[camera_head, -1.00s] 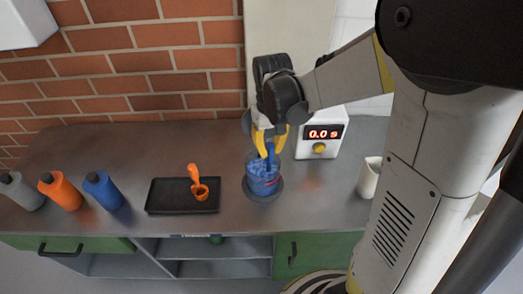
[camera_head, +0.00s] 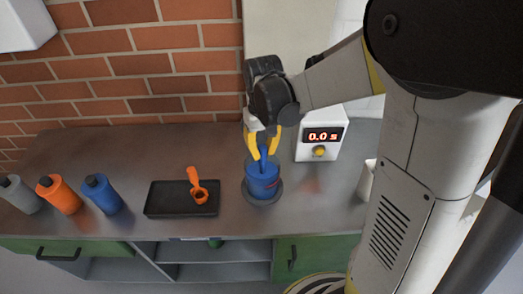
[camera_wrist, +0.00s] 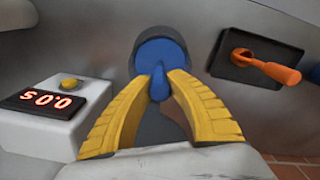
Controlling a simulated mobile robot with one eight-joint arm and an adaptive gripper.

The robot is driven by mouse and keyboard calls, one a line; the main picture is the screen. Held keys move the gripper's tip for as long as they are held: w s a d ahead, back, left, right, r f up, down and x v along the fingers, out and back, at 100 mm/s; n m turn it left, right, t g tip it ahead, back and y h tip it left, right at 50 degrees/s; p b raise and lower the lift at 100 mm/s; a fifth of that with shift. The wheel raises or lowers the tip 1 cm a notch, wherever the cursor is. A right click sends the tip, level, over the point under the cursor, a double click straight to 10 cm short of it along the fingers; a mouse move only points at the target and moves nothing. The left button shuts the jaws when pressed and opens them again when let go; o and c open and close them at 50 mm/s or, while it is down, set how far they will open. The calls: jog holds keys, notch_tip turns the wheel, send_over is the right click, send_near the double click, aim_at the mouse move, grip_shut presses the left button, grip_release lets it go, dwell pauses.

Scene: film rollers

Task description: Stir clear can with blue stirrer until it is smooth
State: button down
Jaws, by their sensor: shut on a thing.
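The clear can (camera_head: 262,190) stands upright on a dark round base on the counter. Its contents look an even blue. The blue stirrer (camera_head: 263,157) reaches down into the can; its lower end is hidden in the blue contents. My gripper (camera_head: 263,149) is above the can, with its yellow fingers shut on the stirrer's upper part. In the wrist view, the stirrer (camera_wrist: 158,86) sits between the fingertips, and the blue contents (camera_wrist: 160,54) look flat, without visible lumps.
A white timer box (camera_head: 321,135) reading 0.0 s with a yellow knob stands right of the can. Grey, orange and blue bottles (camera_head: 103,194) stand farther left. A pale cup (camera_head: 366,180) is at right.

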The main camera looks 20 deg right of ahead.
jog(key=shift+r+p, duration=2.85)
jog(key=shift+r, duration=0.9)
notch_tip(320, 180, up, 8)
jog(key=p, duration=0.5)
jog(key=shift+f+p, duration=0.25)
jog(key=shift+p, duration=0.05)
